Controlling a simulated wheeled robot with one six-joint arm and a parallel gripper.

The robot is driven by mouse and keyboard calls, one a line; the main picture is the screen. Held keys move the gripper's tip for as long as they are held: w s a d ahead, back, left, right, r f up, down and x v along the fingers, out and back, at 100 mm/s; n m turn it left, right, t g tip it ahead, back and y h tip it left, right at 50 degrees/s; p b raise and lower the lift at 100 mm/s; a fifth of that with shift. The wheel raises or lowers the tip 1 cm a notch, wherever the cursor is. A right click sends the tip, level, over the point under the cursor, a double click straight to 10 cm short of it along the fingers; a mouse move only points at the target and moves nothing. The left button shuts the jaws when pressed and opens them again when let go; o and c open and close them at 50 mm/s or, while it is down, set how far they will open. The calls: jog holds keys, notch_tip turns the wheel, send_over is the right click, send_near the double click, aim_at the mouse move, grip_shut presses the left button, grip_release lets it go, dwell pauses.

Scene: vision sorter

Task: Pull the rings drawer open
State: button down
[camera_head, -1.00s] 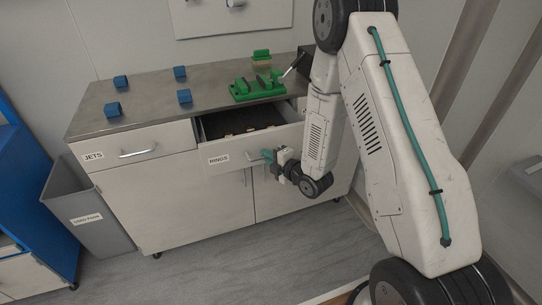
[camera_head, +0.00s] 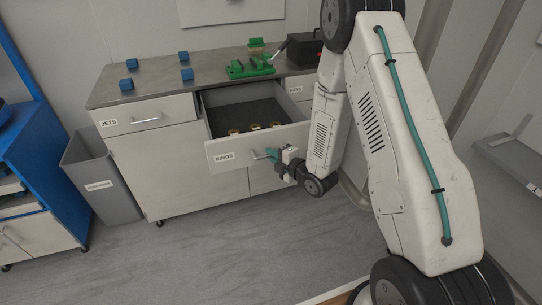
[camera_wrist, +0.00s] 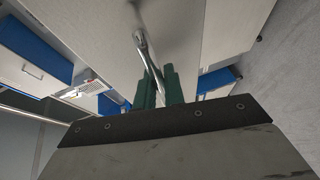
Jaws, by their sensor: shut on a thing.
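The rings drawer (camera_head: 228,151) stands well open in the grey cabinet, with its label on the left of its front. Several small gold-coloured rings (camera_head: 254,127) lie in it near the front, on a dark floor. My gripper (camera_head: 270,156) is at the drawer's front, its green fingers shut on the drawer's bar handle (camera_head: 259,157).
The jets drawer (camera_head: 170,113) at the left is shut. On the cabinet top (camera_head: 210,78) are several blue blocks, a green fixture (camera_head: 250,68) and a dark box (camera_head: 304,48). A grey bin (camera_head: 104,184) stands left of the cabinet. The floor in front is clear.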

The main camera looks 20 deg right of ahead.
jog(key=c, duration=1.5)
grip_release()
jog(key=v, duration=0.7)
jog(key=shift+s+d, duration=0.15)
jog(key=shift+s, duration=0.2)
jog(key=shift+r, duration=0.1)
